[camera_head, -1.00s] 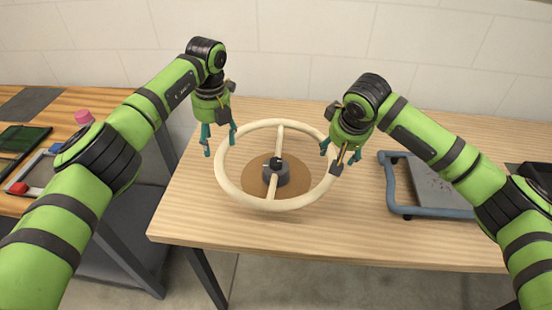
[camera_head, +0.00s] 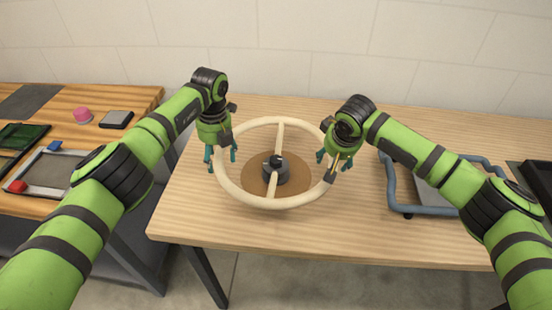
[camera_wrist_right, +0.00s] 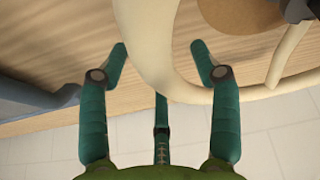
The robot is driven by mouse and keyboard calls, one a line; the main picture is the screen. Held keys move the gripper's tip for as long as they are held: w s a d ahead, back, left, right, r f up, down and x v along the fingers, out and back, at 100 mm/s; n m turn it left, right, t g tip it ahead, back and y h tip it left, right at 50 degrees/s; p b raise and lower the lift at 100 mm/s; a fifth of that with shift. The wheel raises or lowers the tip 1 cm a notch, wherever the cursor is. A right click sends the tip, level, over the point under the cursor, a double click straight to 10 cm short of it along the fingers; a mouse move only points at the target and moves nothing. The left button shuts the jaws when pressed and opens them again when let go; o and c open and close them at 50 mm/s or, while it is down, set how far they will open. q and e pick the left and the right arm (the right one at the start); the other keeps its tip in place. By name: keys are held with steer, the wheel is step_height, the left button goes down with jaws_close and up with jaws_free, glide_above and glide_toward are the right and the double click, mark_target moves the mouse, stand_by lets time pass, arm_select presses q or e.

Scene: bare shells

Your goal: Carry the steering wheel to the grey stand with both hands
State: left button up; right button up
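The cream steering wheel (camera_head: 272,203) lies roughly level over the wooden table, its spoke crossing a dark grey hub. The wheel's pale rim also shows in the right wrist view (camera_wrist_right: 146,60). A dark grey round block (camera_head: 276,174) sits at its centre above a brown disc (camera_head: 249,184); I cannot tell whether this is the grey stand. My left gripper (camera_head: 221,160) is open at the wheel's left rim, fingers on either side. My right gripper (camera_head: 333,163) is open at the right rim; in the right wrist view the rim passes between its spread fingers (camera_wrist_right: 160,55).
A blue-framed tray (camera_head: 440,211) with a grey plate is right of the wheel. A dark box (camera_head: 540,178) is at the far right edge. The left table holds a pink piece (camera_head: 82,115), a grey pad (camera_head: 116,119) and a framed tray (camera_head: 40,190). A wall stands behind.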

arm_select(q)
jaws_close()
arm_select(e)
jaws_close()
